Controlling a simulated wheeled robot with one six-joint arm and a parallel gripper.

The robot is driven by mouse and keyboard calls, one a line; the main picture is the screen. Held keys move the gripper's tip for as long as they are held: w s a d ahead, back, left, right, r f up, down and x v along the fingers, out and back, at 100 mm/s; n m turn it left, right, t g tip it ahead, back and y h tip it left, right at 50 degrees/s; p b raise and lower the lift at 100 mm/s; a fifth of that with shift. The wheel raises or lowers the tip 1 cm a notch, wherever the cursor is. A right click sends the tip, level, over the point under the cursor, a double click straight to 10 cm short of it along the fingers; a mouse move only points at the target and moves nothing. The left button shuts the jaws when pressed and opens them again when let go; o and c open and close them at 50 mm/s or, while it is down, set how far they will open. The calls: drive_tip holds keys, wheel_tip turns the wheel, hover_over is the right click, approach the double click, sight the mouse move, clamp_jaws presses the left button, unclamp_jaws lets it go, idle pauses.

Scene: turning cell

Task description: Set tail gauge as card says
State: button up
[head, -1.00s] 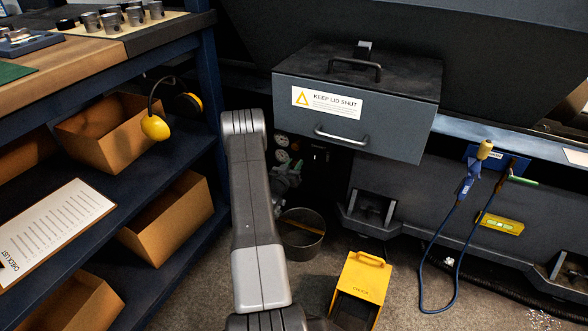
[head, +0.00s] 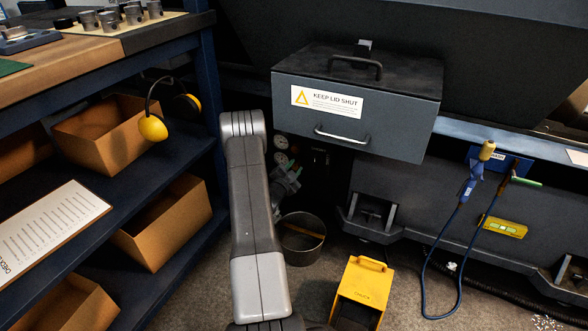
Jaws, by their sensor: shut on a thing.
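My gripper (head: 287,180) is just below the gauges, partly hidden behind my arm. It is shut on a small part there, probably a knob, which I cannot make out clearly. No card with gauge settings can be read; a white checklist sheet (head: 50,232) lies on the shelf at left, its lines illegible.
The grey box (head: 375,130) marked KEEP LID SHUT overhangs at right of the gauges. A round bin (head: 302,245) and a yellow scoop-like box (head: 362,290) stand on the floor. Shelving with cardboard boxes (head: 165,222) and yellow ear defenders (head: 152,128) is close at left.

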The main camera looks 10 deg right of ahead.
drive_tip(key=shift+m, duration=2.1)
drive_tip(key=o, duration=1)
drive_tip(key=shift+d, duration=0.1)
drive_tip(key=p+v, duration=0.4)
drive_tip(key=v, duration=1)
drive_tip(key=shift+f, duration=0.1)
